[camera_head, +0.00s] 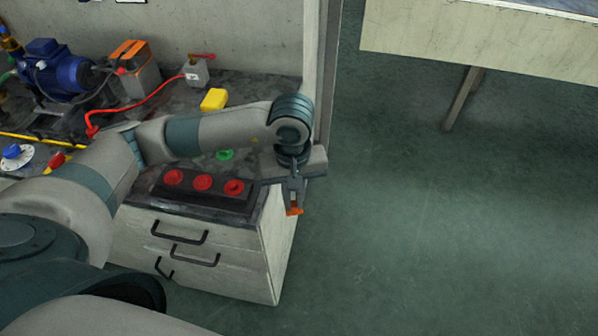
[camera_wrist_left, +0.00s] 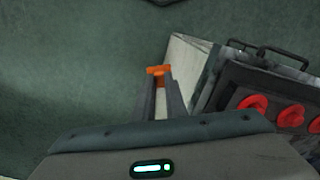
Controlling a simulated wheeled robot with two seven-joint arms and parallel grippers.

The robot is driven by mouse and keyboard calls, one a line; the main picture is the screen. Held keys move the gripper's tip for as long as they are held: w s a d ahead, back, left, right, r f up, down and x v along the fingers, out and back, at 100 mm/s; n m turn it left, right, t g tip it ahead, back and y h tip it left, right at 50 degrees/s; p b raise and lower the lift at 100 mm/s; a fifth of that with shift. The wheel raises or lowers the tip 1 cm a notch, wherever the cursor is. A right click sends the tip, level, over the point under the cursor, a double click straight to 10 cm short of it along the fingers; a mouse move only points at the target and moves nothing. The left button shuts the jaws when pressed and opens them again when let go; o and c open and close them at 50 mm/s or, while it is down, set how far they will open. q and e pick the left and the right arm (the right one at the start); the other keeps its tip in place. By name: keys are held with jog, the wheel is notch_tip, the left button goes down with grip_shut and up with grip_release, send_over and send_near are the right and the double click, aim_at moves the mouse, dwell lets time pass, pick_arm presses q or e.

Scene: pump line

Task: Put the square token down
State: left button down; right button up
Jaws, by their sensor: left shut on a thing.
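My left gripper (camera_head: 293,204) hangs beside the right end of the workbench, shut on a small orange piece that I take to be the square token (camera_head: 295,212). The token also shows in the left wrist view (camera_wrist_left: 159,71), between the tips of the two fingers (camera_wrist_left: 160,84). Only a narrow part of it shows, so its square outline cannot be made out. In the head view it appears in front of the pale cabinet side, near the floor area. My right gripper is not in view.
A dark block with three red round pieces (camera_head: 203,182) lies on the bench by the gripper. A green round piece (camera_head: 225,154) and a yellow block (camera_head: 214,99) are behind it. A blue pump (camera_head: 56,72) stands left. A pale table (camera_head: 480,40) is at upper right; open floor (camera_head: 430,230) lies between.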

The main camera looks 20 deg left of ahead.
pick_arm(q)
jog(key=s+f+m, duration=0.4)
jog(key=f+m, duration=0.2)
jog(key=m, duration=0.1)
jog(key=shift+a, duration=0.15)
